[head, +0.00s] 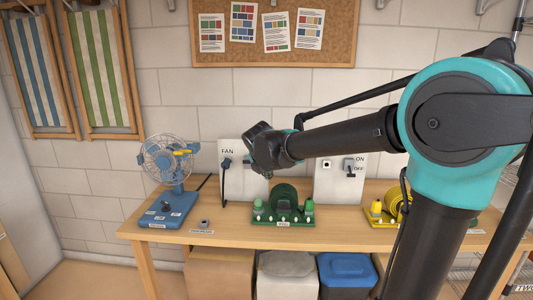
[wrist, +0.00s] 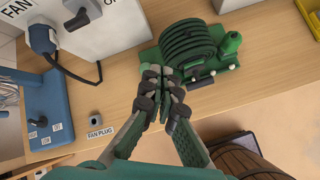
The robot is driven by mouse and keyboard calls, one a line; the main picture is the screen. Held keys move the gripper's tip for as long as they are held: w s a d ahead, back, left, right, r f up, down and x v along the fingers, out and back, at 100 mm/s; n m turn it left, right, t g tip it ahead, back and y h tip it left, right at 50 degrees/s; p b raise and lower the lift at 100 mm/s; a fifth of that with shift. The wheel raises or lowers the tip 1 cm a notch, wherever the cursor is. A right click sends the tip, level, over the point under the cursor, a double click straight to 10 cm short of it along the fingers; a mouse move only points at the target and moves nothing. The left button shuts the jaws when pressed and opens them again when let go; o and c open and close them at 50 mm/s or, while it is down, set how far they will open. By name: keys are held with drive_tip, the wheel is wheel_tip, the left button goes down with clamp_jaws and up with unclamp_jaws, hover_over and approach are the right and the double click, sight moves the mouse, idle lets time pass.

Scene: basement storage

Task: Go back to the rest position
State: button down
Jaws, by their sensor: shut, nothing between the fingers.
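My gripper (wrist: 165,98) is shut and empty in the wrist view, its fingertips together above the wooden bench, just left of and in front of the green coil holder. In the head view my gripper (head: 262,150) hangs over the bench in front of the wall panels, and my arm reaches in from the right. Part of the FAN panel is hidden behind the gripper.
The wooden bench (head: 205,238) carries a blue fan (head: 172,205), a green coil holder (head: 283,217), a yellow coil holder (head: 380,222) and a FAN panel (head: 235,190) with a plugged cable. Boxes and a blue-lidded bin (head: 346,268) stand below.

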drive_tip(key=s+d+f+m+g, duration=0.3)
drive_tip(key=s+d+f+m, duration=0.95)
drive_tip(key=d+m, duration=0.35)
drive_tip(key=s+d+f+m, duration=0.2)
drive_tip(key=s+f+m, duration=0.2)
drive_tip(key=s+m, duration=0.2)
drive_tip(key=s+d+f+m+g+y, duration=0.1)
drive_tip(key=s+d+f+m, duration=0.2)
drive_tip(key=s+f+m, duration=0.2)
drive_tip(key=s+m, duration=0.2)
drive_tip(key=s, duration=0.1)
drive_tip(key=shift+s, duration=0.35)
drive_tip(key=c, duration=2.3)
unclamp_jaws()
